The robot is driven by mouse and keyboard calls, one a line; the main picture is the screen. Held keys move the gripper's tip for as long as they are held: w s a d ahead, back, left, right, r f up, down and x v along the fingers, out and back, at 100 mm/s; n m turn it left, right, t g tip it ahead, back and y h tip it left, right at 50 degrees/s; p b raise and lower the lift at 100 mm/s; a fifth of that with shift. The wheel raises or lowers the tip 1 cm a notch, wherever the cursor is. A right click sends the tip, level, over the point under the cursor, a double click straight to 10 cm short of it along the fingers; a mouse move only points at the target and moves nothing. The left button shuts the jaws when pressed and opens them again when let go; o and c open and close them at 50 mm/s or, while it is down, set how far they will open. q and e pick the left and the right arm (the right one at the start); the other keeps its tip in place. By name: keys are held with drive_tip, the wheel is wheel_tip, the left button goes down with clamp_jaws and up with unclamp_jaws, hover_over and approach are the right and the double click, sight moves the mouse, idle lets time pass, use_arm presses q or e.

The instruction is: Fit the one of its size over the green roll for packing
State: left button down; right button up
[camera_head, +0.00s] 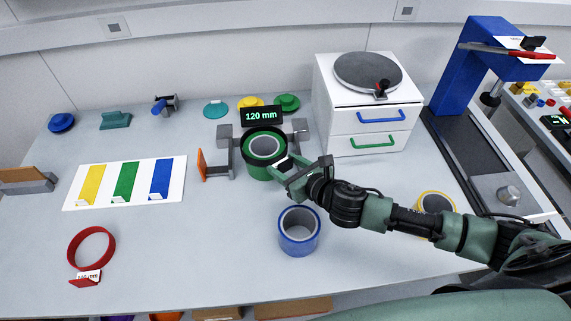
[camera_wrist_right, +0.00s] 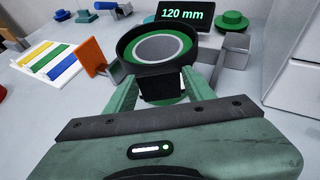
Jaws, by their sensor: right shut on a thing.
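The green roll (camera_head: 256,172) stands upright between the grey jaws of a measuring fixture, with a grey core in its middle. A black ring (camera_head: 284,147) is around its upper part; green shows inside the ring and below it. In the right wrist view the black ring (camera_wrist_right: 125,52) surrounds the green roll (camera_wrist_right: 190,44). My right gripper (camera_head: 283,170) is shut on the ring's black tab (camera_wrist_right: 161,88) at the near side. A red ring (camera_head: 71,254) with a label, too small to read surely, lies at the front left. My left gripper is not in view.
A display (camera_head: 261,116) behind the roll reads 120 mm. A blue roll (camera_head: 298,246) stands in front, and a yellow roll (camera_head: 452,204) is partly behind my right arm. A white drawer unit (camera_head: 335,112) stands at the right. The front left table is mostly clear.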

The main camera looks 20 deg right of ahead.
drive_tip(key=shift+f+b, duration=0.8)
drive_tip(key=shift+f, duration=0.55)
drive_tip(key=shift+r, duration=0.1)
drive_tip(key=shift+r+p, duration=0.2)
drive_tip(key=shift+p, duration=0.35)
drive_tip(key=shift+f, duration=0.25)
drive_tip(key=shift+r, duration=0.15)
drive_tip(key=shift+r+p, duration=2.6)
drive_tip(key=shift+p, duration=0.15)
